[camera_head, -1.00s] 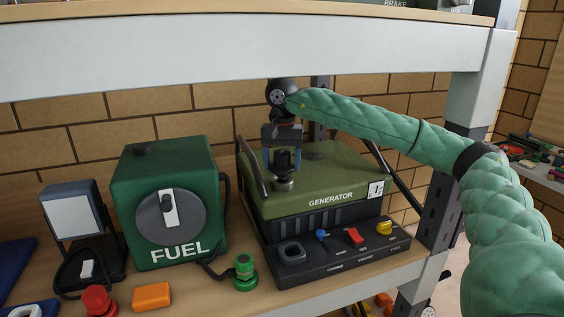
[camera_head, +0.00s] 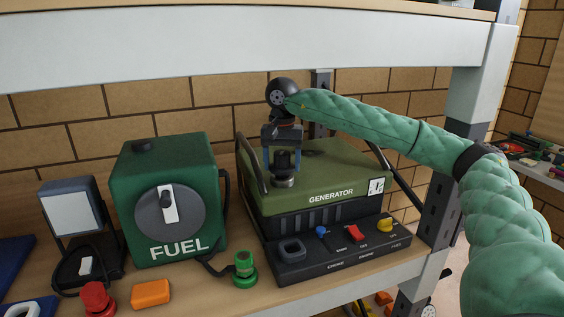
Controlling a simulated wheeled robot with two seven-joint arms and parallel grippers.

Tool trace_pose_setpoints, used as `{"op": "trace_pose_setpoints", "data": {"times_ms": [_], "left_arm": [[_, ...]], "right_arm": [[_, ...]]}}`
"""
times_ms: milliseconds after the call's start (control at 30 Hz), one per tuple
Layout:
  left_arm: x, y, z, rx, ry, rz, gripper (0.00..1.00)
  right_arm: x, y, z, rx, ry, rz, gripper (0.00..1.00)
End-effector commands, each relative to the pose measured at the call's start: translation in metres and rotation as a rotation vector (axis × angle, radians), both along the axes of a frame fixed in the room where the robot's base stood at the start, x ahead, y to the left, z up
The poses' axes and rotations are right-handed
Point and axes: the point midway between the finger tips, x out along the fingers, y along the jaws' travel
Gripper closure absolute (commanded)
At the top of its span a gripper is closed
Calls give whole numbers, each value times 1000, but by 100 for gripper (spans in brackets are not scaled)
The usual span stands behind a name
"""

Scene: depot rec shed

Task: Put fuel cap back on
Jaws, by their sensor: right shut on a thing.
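A green generator (camera_head: 325,168) with a black front panel stands on the shelf. The black fuel cap (camera_head: 283,162) sits upright at the metal filler neck (camera_head: 284,181) on the generator's top, near its left side. I cannot tell whether the cap is fully seated. My right gripper (camera_head: 282,158) points down from above with its fingers on both sides of the cap, shut on it. My right arm reaches in from the right. My left gripper is not in view.
A green fuel can (camera_head: 165,165) with a dial stands left of the generator. A green-topped fitting (camera_head: 244,268), an orange block (camera_head: 151,293), a red knob (camera_head: 97,298) and a small lamp (camera_head: 70,212) are also on the shelf. An upper shelf beam (camera_head: 230,45) spans above my gripper.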

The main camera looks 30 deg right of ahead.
Motion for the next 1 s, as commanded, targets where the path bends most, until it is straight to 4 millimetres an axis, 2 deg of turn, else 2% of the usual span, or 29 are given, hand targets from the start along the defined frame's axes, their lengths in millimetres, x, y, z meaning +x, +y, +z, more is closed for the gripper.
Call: {"op": "trace_pose_setpoints", "data": {"times_ms": [1000], "left_arm": [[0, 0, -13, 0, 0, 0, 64]], "right_arm": [[0, 0, -15, 0, 0, 0, 55]]}}
